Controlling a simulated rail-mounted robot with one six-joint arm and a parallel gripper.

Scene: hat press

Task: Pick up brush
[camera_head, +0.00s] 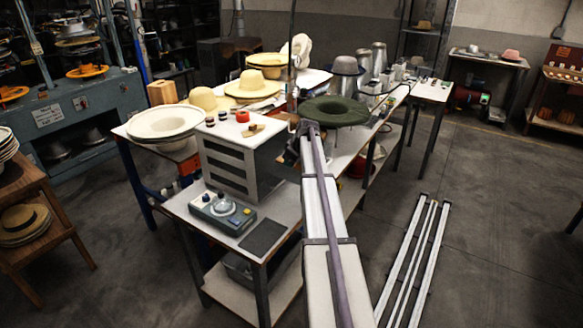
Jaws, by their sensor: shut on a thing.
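A small tan piece (253,129), which looks like a wooden brush, lies on top of the white cabinet (226,165); it is too small to make out bristles. My arm (318,190) reaches from the bottom of the picture up past the cabinet's right side. Dark parts show at its far end, close to the cabinet's right edge. I cannot make out the fingers of my gripper, which seem hidden there, nor anything held in them.
A red round piece (242,116) and several small dark pieces share the cabinet top. A green hat (335,111) sits just behind my arm's end. A control box (222,212) and dark pad (263,237) lie on the front table. Straw hats (252,84) stand behind.

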